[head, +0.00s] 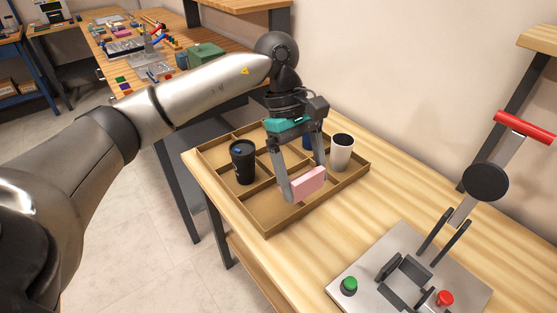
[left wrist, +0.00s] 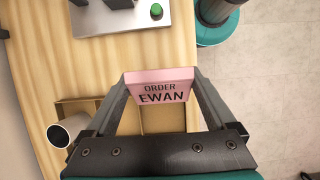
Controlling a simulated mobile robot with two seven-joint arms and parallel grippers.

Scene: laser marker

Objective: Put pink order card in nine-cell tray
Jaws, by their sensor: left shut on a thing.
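The pink order card (head: 309,185) is held in my left gripper (head: 306,188), above the front part of the nine-cell tray. In the left wrist view the card (left wrist: 159,87) reads "ORDER EWAN" and sits between the two fingertips (left wrist: 160,84). The nine-cell tray (head: 262,229) is a brown divided tray on the wooden table. A black cup (head: 242,162) stands in a cell at its left, and a white cup (head: 341,153) stands at its right. A blue item (head: 308,142) shows partly behind the gripper. The cell below the card looks empty. My right gripper is not in view.
A metal press (head: 400,280) with a green button, a red button and a red-handled lever stands at the front right of the table. Bare wood lies between it and the tray. Another cluttered table (head: 170,20) stands behind at the left.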

